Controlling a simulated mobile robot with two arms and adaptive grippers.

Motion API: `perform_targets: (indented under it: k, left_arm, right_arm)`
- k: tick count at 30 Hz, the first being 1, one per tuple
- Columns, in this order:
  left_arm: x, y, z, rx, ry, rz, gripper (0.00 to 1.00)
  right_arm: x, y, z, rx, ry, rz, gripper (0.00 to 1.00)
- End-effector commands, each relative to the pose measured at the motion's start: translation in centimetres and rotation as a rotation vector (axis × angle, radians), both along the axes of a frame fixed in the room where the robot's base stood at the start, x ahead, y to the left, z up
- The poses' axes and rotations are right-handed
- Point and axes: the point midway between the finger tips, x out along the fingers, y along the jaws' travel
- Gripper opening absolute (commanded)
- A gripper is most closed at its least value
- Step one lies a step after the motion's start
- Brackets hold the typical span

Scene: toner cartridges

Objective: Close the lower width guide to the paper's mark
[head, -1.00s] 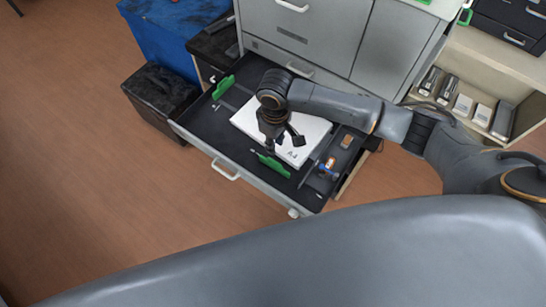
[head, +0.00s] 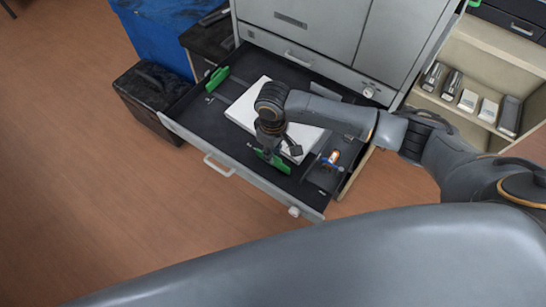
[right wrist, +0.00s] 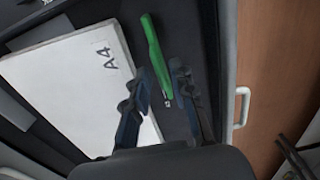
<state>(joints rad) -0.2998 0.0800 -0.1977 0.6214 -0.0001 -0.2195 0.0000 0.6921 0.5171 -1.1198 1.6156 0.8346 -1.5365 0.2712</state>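The lower width guide (head: 275,162) is a green plate in the open black paper drawer, on its front side. In the right wrist view the green guide (right wrist: 155,50) stands off the edge of the white paper stack (right wrist: 75,75) marked A4, with a dark strip of tray between. My right gripper (head: 268,152) is over the guide in the head view and hides part of it. In the right wrist view my right gripper (right wrist: 162,84) is open, its fingers on either side of the guide's near end. Whether they touch it I cannot tell. My left gripper is not in view.
A second green guide (head: 217,78) stands at the drawer's far left. An orange and blue part (head: 333,158) sits at the drawer's right. The drawer's front has a white handle (head: 219,166). A shelf with boxes (head: 468,101) stands at the right.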

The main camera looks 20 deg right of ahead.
Motion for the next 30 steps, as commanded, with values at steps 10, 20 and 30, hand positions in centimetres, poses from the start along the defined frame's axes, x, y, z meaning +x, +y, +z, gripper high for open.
perform_targets:
  k: [10,20,30]
  left_arm:
    - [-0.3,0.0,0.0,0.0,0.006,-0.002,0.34]
    - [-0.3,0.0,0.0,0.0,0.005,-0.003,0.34]
    - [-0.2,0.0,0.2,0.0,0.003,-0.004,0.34]
  right_arm:
    - [0.0,0.0,-0.1,0.0,0.0,0.0,0.0]
    - [0.3,-0.4,0.0,-0.001,-0.001,-0.003,0.0]
    - [1.8,-2.4,0.0,-0.003,-0.001,-0.003,0.0]
